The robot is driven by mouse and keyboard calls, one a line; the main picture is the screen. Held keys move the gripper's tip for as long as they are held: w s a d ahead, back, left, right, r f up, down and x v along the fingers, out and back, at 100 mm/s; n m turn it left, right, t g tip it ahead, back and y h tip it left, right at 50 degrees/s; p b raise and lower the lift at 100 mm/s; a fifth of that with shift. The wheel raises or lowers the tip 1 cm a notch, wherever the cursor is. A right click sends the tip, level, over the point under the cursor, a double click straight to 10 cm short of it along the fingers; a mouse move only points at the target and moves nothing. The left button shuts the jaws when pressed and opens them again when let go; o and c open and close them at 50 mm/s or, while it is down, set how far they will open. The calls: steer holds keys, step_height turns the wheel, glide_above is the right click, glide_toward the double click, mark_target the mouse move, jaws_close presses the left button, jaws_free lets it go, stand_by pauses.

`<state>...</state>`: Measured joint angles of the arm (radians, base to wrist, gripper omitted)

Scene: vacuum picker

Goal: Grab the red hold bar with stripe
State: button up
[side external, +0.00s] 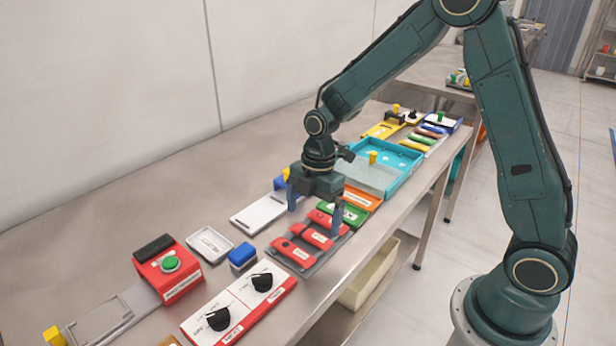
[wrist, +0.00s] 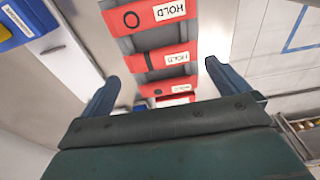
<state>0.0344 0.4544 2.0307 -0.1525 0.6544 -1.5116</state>
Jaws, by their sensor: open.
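Three red bars marked HOLD lie side by side on a grey rack (side external: 280,262) at the table's front edge. The middle one, the red hold bar with stripe (side external: 312,238), shows a dark stripe beside its white label in the wrist view (wrist: 160,58). The bar above it there has a ring mark (wrist: 145,17), and the bar below has a dark dot (wrist: 166,87). My gripper (side external: 315,208) is open and empty, pointing down above the far end of the rack. Its two fingers (wrist: 163,76) are spread wide in the wrist view. No bar is between them in contact.
A green bar (side external: 340,214) and an orange one (side external: 362,198) lie beyond the rack. A white board (side external: 260,213) and a blue block (side external: 242,255) lie to the left.

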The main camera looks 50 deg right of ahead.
mark_target(311, 233)
steer(key=shift+a+f, duration=0.15)
steer(key=shift+f, duration=0.9)
steer(key=shift+a+f, duration=0.15)
steer(key=shift+f, duration=0.9)
steer(key=c, duration=0.8)
